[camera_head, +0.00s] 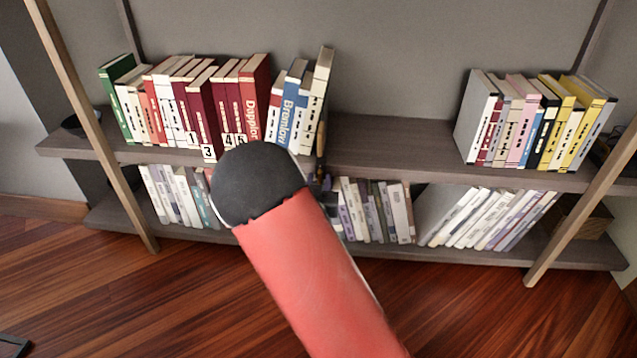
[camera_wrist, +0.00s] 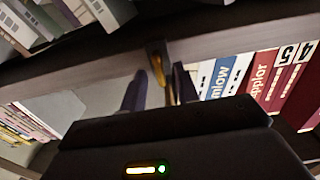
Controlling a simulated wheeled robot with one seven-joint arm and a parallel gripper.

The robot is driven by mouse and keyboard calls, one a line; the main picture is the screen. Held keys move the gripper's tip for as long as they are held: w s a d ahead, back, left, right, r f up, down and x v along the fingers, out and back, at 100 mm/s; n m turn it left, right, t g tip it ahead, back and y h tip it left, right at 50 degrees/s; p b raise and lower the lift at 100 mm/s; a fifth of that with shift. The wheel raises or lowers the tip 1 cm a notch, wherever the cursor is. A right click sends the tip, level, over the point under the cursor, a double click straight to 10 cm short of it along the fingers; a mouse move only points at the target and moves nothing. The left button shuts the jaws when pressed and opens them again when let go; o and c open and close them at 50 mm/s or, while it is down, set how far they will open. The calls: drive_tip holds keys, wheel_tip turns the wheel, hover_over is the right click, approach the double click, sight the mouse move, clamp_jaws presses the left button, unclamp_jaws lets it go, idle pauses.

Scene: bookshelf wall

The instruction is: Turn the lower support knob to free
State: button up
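A narrow brown-gold piece with a dark end (camera_wrist: 157,64) sits at the shelf edge in the wrist view, beside the row of books. It may be the lower support knob, but its shape is too small to tell. A narrow brown upright piece (camera_head: 320,140) also shows at the right end of the upper left book row in the head view. My gripper (camera_wrist: 159,72) is open, with one dark finger on each side of the brown-gold piece. I cannot tell whether the fingers touch it. My arm hides most of the gripper in the head view.
The upper shelf (camera_head: 400,140) holds red, white and blue books at left and a colourful row (camera_head: 535,120) at right, with bare board between. The lower shelf (camera_head: 400,250) carries more books. Slanted wooden posts (camera_head: 95,120) stand at both sides.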

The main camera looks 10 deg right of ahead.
drive_tip(key=shift+c, duration=0.4)
clamp_jaws()
drive_tip(key=shift+n, duration=0.3)
drive_tip(key=shift+a+f+n+p, duration=0.15)
drive_tip(key=shift+n+p, duration=0.9)
drive_tip(key=shift+n, duration=3.3)
drive_tip(key=shift+a+f+n+p, duration=0.1)
drive_tip(key=shift+n+p, duration=0.95)
drive_tip(key=shift+n, duration=3.3)
